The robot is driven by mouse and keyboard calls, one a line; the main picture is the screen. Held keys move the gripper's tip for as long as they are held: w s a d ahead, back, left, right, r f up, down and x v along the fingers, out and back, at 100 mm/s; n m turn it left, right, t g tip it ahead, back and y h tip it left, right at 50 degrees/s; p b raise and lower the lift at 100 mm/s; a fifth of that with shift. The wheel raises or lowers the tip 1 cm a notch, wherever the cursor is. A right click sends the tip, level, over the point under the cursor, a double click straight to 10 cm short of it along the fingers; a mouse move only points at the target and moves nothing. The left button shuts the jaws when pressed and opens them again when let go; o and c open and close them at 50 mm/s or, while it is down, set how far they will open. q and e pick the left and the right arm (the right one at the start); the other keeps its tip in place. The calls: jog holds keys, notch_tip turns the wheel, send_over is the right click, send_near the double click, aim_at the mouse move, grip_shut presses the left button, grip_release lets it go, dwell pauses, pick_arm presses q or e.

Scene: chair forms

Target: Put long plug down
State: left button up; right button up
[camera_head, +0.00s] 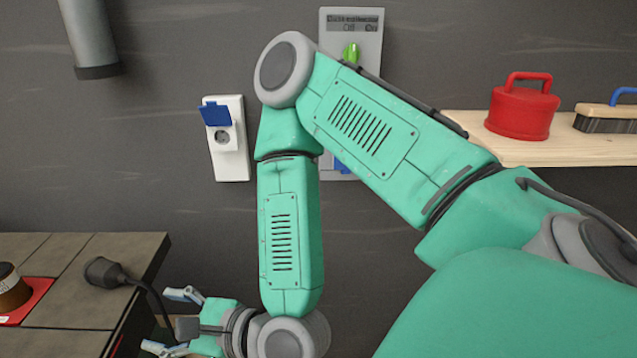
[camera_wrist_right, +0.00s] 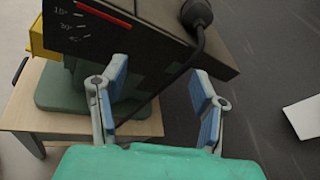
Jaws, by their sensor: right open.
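The long plug (camera_head: 104,270) is black with a black cable and lies on the dark tabletop (camera_head: 72,313), near its right edge. It also shows at the top of the right wrist view (camera_wrist_right: 197,13). Its cable bends over the table edge and runs down past my right gripper. My right gripper (camera_head: 172,320) is open, below and to the right of the plug in the head view. In the wrist view its two blue-padded fingers (camera_wrist_right: 158,85) are spread apart, with the cable passing across the gap; the plug body is beyond the fingertips. My left gripper is not in view.
A white wall socket (camera_head: 229,160) has its blue cover raised. A grey wall panel (camera_head: 370,25) is partly hidden by my right arm. A wooden shelf (camera_head: 570,151) holds a red lidded object (camera_head: 521,110) and a brush (camera_head: 607,121). A brown jar (camera_head: 12,290) stands at left.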

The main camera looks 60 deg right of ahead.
jog(key=s+d+f+n+g+h, duration=0.1)
jog(key=s+d+f+n+g, duration=0.1)
jog(key=s+f+n+g, duration=0.45)
jog(key=s+d+f+n+g+h, duration=0.15)
jog(key=s+f+n, duration=0.25)
jog(key=f+n, duration=0.55)
jog(key=s+d+f+n+g+h, duration=0.3)
jog(key=s+d+f+n+g, duration=0.3)
jog(key=s+n, duration=0.5)
jog(key=shift+d+f+n, duration=0.5)
jog(key=shift+d+f, duration=0.1)
jog(key=shift+d, duration=0.65)
